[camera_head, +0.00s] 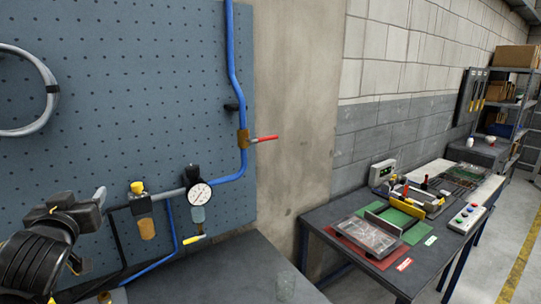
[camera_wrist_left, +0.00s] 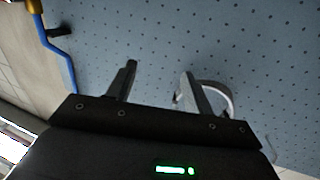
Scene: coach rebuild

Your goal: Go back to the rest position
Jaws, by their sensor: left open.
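My left gripper (camera_head: 86,230) is at the lower left of the head view, in front of the blue pegboard (camera_head: 120,90). In the left wrist view the two fingers of my left gripper (camera_wrist_left: 158,80) stand wide apart with nothing between them. The pegboard (camera_wrist_left: 240,50) fills most of that view behind the fingers. My right gripper is not in view.
A regulator with a gauge (camera_head: 200,194), a filter bowl (camera_head: 146,228) and a blue pipe (camera_head: 242,130) with a red-handled valve (camera_head: 264,139) are mounted near my left gripper. A dark bench (camera_head: 230,275) lies below. A workbench (camera_head: 345,245) with trays stands right.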

